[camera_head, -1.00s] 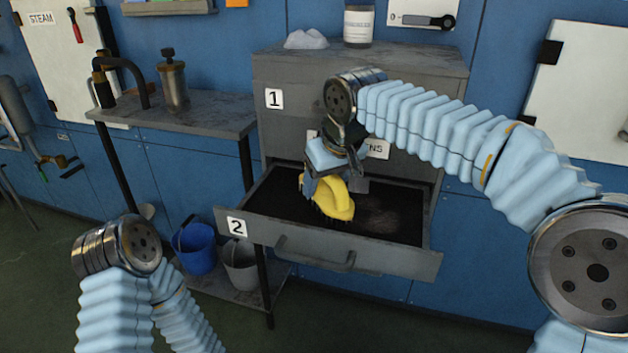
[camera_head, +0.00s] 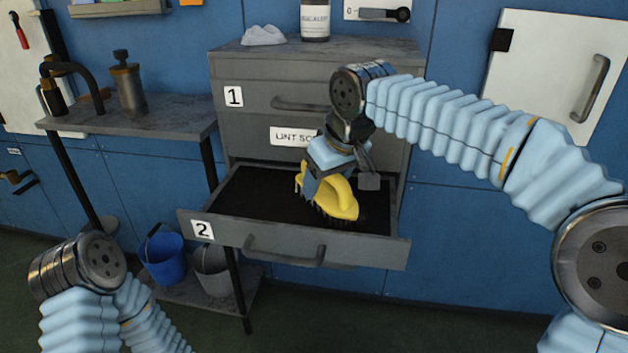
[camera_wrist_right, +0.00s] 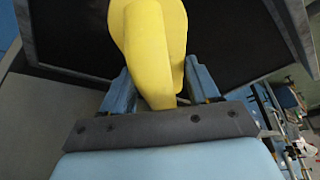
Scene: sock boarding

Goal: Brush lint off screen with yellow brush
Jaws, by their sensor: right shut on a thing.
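The yellow brush (camera_head: 342,198), with dark bristles underneath, is over the dark screen (camera_head: 252,192) in the open drawer marked 2. My right gripper (camera_head: 338,183) points down and is shut on the brush's handle. In the right wrist view the brush (camera_wrist_right: 148,42) sits between the two blue fingers of the gripper (camera_wrist_right: 160,86). The bristles are low at the screen, but I cannot tell for sure whether they touch. No lint patch shows clearly on the bare screen; the brush hides part of it. My left wrist shows at the lower left, with its gripper out of view.
The open drawer's front (camera_head: 300,245) has a handle and juts out. A grey cabinet (camera_head: 390,55) above it carries a white bottle (camera_head: 315,20) and a pale crumpled heap (camera_head: 264,35). A side table (camera_head: 150,112) stands left, with a blue bucket (camera_head: 162,258) and a grey bucket (camera_head: 212,272) below.

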